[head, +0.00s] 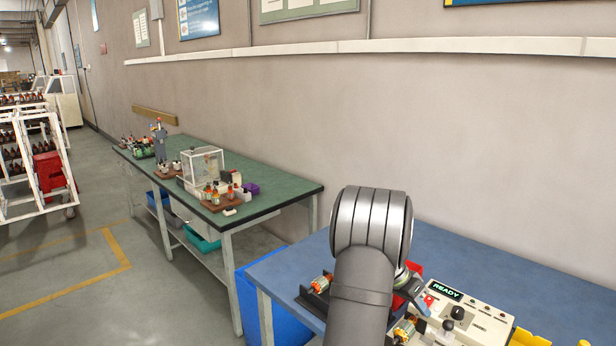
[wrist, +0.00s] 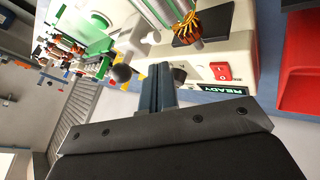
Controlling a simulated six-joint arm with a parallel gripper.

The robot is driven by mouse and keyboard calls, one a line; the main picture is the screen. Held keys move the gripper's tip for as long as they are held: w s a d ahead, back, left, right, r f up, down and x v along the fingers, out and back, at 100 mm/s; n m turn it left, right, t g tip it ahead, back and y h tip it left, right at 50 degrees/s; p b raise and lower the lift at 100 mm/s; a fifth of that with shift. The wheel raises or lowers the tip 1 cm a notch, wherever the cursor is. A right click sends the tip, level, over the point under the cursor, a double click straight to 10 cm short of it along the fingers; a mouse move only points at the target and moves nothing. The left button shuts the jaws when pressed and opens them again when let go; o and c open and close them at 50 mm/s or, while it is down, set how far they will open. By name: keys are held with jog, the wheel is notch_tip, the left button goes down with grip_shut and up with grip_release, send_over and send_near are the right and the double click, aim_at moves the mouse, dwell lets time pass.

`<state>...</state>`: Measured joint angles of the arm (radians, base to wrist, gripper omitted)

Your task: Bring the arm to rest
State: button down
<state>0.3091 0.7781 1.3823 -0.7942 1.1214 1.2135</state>
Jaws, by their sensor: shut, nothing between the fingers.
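My gripper (wrist: 158,82) is shut and empty in the wrist view, its fingers pressed together. It is in front of a cream winding machine (wrist: 238,52) with a lit READY display and a red switch (wrist: 220,72). A copper-wound armature (wrist: 187,22) on a metal shaft shows just above the fingers in the picture. In the head view my grey arm stands over the blue bench (head: 440,250) and hides the gripper. The machine (head: 468,312) stands to the right of the arm.
An armature (head: 321,283) lies in a dark holder left of my arm, and another (head: 404,330) is close by its right side. A red bin (wrist: 300,65) is at the right of the wrist view. A green-topped bench (head: 270,190) stands farther left along the wall.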

jog(key=s+d, duration=0.2)
jog(key=s, duration=0.1)
jog(key=shift+d+r, duration=0.1)
jog(key=shift+d, duration=0.05)
jog(key=w+a, duration=0.5)
jog(key=w, duration=0.1)
jog(key=v, duration=1)
jog(key=shift+n+y, duration=0.4)
jog(key=shift+w+d+r, duration=0.2)
jog(key=shift+w+d, duration=1.4)
jog(key=shift+w, duration=0.15)
